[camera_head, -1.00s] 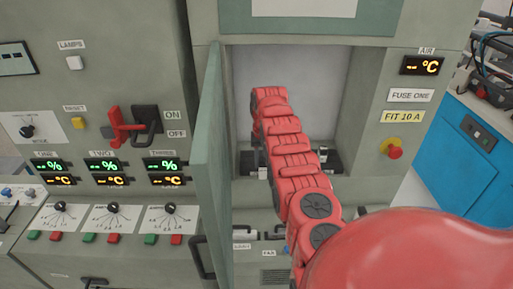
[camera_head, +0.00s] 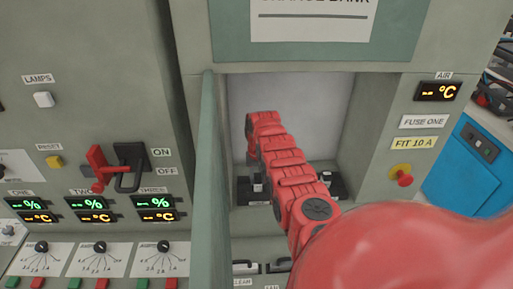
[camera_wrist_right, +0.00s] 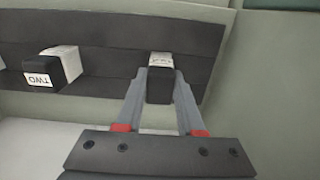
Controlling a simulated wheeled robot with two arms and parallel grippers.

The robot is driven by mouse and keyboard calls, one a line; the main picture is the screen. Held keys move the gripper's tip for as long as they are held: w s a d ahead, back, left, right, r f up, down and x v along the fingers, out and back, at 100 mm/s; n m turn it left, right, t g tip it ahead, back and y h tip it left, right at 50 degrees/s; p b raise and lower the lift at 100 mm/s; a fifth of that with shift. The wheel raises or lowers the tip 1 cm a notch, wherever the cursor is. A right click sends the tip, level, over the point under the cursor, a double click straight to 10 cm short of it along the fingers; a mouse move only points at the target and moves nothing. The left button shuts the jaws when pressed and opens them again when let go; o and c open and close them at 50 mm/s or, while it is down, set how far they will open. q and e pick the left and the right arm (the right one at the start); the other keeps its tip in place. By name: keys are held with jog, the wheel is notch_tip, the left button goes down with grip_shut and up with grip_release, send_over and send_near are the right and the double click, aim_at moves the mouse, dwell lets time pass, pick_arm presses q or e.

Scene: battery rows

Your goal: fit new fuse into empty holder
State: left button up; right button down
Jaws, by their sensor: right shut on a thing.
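My right gripper (camera_wrist_right: 160,75) is shut on a dark block-shaped fuse (camera_wrist_right: 159,90) with a white label on top. The fuse is at a long dark holder bar (camera_wrist_right: 110,35) in the right wrist view; whether it is fully seated cannot be told. A second dark block marked TWO (camera_wrist_right: 60,65) is on the bar to the left. In the head view the holder bar (camera_head: 335,185) lies low inside the open cabinet recess. My red right arm (camera_head: 290,175) reaches in and hides the bar's middle and the right gripper's jaws. My left gripper is not in view.
The open cabinet door (camera_head: 208,180) stands at the recess's left edge. A red lever switch (camera_head: 100,165) is left of it. Signs reading FUSE ONE (camera_head: 424,121) and FIT 10 A (camera_head: 414,143) and a red knob (camera_head: 404,176) are on the right.

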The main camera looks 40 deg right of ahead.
jog(key=shift+s+r, duration=0.1)
jog(key=shift+r, duration=0.05)
jog(key=shift+f, duration=0.3)
jog(key=c, duration=0.5)
grip_release()
jog(key=shift+r, duration=0.15)
jog(key=shift+d+r, duration=0.1)
jog(key=shift+r, duration=0.45)
notch_tip(320, 180, up, 11)
jog(key=b, duration=0.3)
